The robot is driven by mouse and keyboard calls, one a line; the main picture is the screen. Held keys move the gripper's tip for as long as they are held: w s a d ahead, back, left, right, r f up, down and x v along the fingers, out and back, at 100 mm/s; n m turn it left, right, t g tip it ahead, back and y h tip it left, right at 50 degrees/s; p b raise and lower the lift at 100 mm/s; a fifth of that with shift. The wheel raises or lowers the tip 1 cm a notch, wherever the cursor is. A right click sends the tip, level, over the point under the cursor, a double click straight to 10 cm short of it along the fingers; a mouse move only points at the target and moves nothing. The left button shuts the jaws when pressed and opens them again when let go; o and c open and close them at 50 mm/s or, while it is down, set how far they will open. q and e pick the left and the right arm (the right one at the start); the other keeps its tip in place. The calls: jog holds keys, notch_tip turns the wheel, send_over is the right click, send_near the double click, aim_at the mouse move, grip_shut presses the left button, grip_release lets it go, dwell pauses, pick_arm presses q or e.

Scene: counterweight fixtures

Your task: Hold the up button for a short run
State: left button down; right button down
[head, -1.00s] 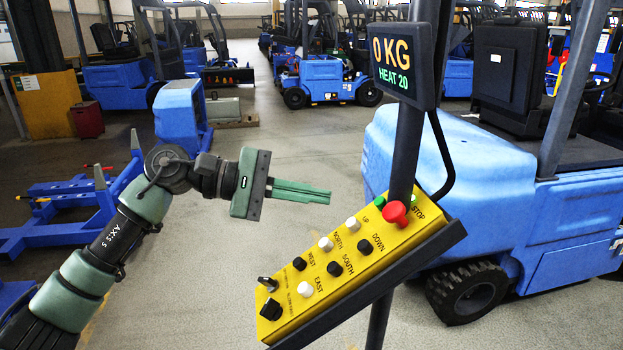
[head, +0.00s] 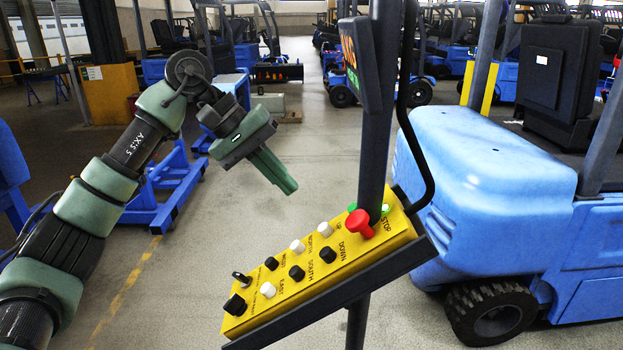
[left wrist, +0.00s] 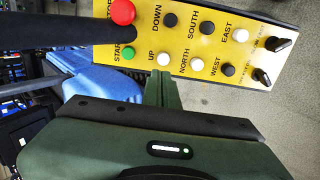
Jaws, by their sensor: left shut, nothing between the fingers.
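The white up button (head: 325,229) sits on the sloping yellow control panel (head: 345,263), between the white north button and the green start button. In the left wrist view the up button (left wrist: 163,59) shows beside its UP label, just beyond my fingertips. My left gripper (head: 290,187) is shut and empty, its green fingers pointing down and right toward the panel. In the head view its tips are up and left of the up button, with a visible gap. In the left wrist view the fingers (left wrist: 160,78) appear just below the button; contact is not seen. My right gripper is out of view.
The red stop button (head: 360,223) and black down button (head: 328,254) are close by. A dark post (head: 378,110) carries the panel and a display (head: 362,62) seen nearly edge-on. A blue forklift (head: 490,190) stands right.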

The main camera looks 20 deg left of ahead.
aim_at(322, 227)
pick_arm(q)
jog(key=b+x, duration=0.1)
jog(key=x, duration=0.1)
jog(key=b+x, duration=0.1)
jog(key=x, duration=0.1)
jog(key=b+x, duration=0.1)
jog(key=x, duration=0.1)
jog(key=shift+a+f+b, duration=0.2)
jog(key=shift+f+b, duration=0.15)
jog(key=shift+f, duration=0.1)
jog(key=shift+d+f, duration=0.3)
jog(key=shift+f, duration=0.05)
jog(key=shift+b+x, duration=0.85)
jog(key=shift+x, duration=0.65)
dwell(4.9)
